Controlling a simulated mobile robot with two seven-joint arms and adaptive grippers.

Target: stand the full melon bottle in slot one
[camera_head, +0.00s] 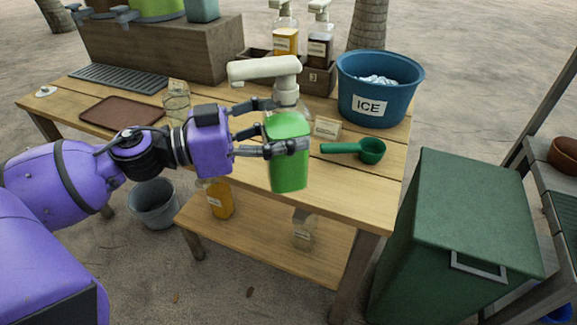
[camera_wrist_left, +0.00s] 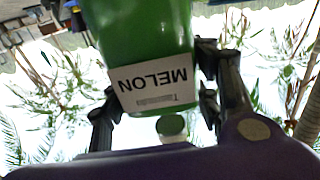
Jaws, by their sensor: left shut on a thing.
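The melon bottle (camera_head: 288,160) is filled with green and has a white pump top (camera_head: 265,70). My left gripper (camera_head: 278,128) is shut around its body and holds it upright above the front part of the table. In the left wrist view the green bottle (camera_wrist_left: 150,35) sits between the fingers (camera_wrist_left: 160,100), with its MELON label upside down in the picture. A wooden rack (camera_head: 318,80) at the back of the table holds an orange pump bottle (camera_head: 286,42) and a dark one (camera_head: 320,48). A 3 shows on its front; the slot one mark is hidden or unreadable. My right gripper is not in view.
A blue ICE tub (camera_head: 380,85), a green scoop (camera_head: 368,150) and a small card (camera_head: 328,128) are on the right. A clear bottle (camera_head: 177,102) and brown tray (camera_head: 122,112) are on the left. A green bin (camera_head: 455,235) stands beside the table.

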